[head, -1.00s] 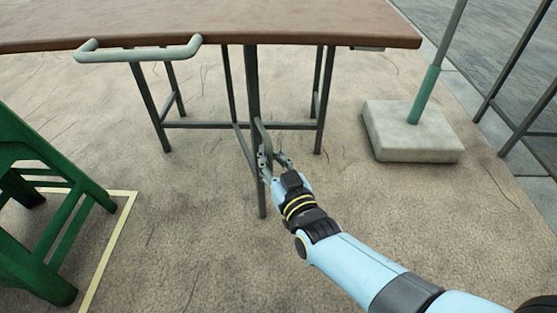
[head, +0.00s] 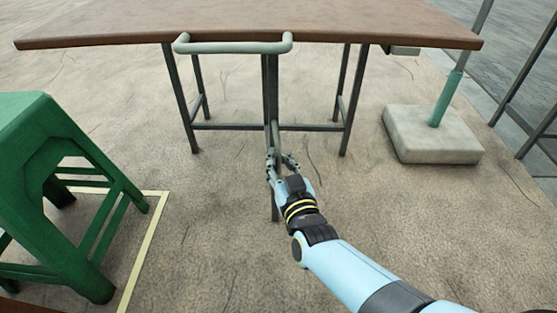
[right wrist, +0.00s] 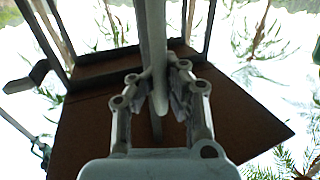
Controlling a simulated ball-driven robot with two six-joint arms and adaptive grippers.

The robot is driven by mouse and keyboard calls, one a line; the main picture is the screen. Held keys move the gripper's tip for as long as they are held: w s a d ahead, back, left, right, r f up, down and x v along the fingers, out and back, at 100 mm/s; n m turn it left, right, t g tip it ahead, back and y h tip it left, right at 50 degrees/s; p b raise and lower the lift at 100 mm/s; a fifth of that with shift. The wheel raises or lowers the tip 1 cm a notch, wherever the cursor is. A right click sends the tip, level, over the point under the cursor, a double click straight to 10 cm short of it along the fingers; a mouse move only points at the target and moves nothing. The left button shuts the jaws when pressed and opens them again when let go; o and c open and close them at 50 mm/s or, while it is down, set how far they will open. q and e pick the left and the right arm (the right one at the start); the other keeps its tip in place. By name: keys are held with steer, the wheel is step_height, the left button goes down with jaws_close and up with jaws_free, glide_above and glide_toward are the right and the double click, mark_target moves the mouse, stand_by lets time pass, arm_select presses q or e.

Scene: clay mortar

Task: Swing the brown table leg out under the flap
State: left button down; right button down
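The dark table leg (head: 269,85) stands upright under the brown flap (head: 330,22) in the head view, its top beneath the flap's pale loop handle (head: 235,47). My right gripper (head: 279,160) is at the lower half of the leg, its fingers around a pale grey upright bar on it. In the right wrist view the bar (right wrist: 152,45) runs between the two fingers (right wrist: 158,98), which close in on both sides of it. My fingers hide part of the leg; its foot shows below them. My left gripper is not in view.
A green stool (head: 60,150) stands at left, near a yellow floor line (head: 143,250). The table's dark frame (head: 265,127) stands behind the leg. A pale block with a post (head: 430,137) stands at right. The floor in front is clear.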

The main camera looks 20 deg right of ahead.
steer(key=c, duration=1.3)
jaws_free()
steer(key=shift+s+f, duration=0.1)
steer(key=shift+s, duration=0.15)
steer(key=shift+c, duration=0.2)
steer(key=s, duration=0.7)
steer(key=shift+s+a, duration=0.2)
steer(key=shift+a, duration=0.15)
